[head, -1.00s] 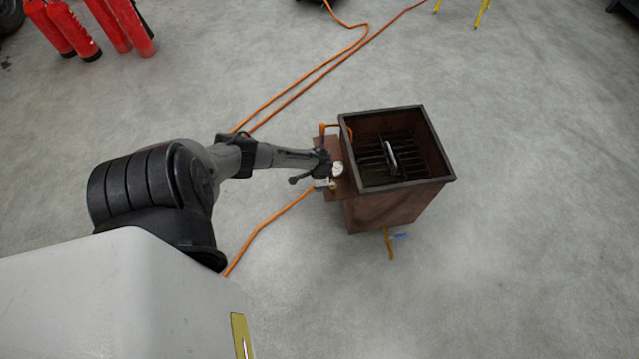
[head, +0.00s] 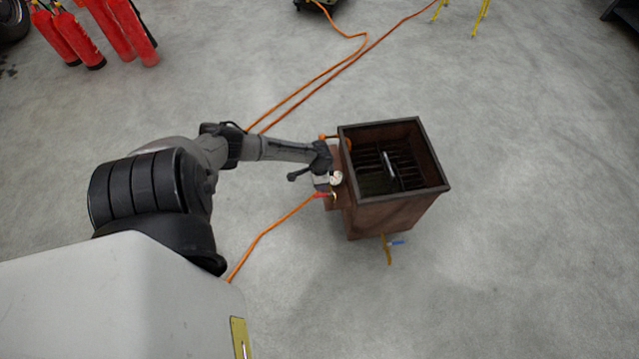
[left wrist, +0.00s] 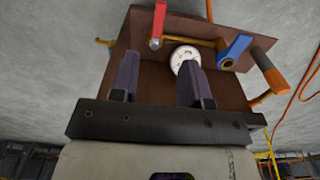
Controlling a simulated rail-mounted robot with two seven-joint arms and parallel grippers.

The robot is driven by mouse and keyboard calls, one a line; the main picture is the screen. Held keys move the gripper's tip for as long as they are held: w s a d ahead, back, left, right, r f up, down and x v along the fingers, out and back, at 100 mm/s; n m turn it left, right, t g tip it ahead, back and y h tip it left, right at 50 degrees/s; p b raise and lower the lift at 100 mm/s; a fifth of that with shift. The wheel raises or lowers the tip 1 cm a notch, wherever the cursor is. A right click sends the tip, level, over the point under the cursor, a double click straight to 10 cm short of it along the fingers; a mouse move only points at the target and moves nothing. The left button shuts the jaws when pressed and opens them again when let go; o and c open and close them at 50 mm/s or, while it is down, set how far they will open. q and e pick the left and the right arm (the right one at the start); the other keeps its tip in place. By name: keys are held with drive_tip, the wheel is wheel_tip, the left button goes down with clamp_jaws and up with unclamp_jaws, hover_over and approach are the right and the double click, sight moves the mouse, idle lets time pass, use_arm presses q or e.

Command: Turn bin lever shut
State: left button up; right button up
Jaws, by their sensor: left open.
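The dark brown metal bin (head: 393,215), open-topped with a grate inside, stands on the floor right of my left arm. In the left wrist view its side panel (left wrist: 135,45) carries a red lever (left wrist: 157,24), a blue lever (left wrist: 236,47) on a brass fitting, and a round white gauge (left wrist: 184,58). In the head view the red lever (head: 321,195) shows beside my left gripper (head: 325,187), and a blue lever (head: 397,242) at the bin's near side. In the left wrist view the gripper (left wrist: 160,72) is open and empty, its fingers pointing at the panel. One finger partly covers the gauge.
An orange-and-grey handle (left wrist: 268,70) sticks out right of the blue lever. An orange hose (head: 262,232) runs over the floor to the panel. Red extinguishers (head: 80,38) stand at the far left. The floor right of the bin is clear.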

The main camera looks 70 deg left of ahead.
use_arm(q)
drive_tip(key=shift+r+p, duration=0.5)
drive_tip(key=shift+r, duration=1.25)
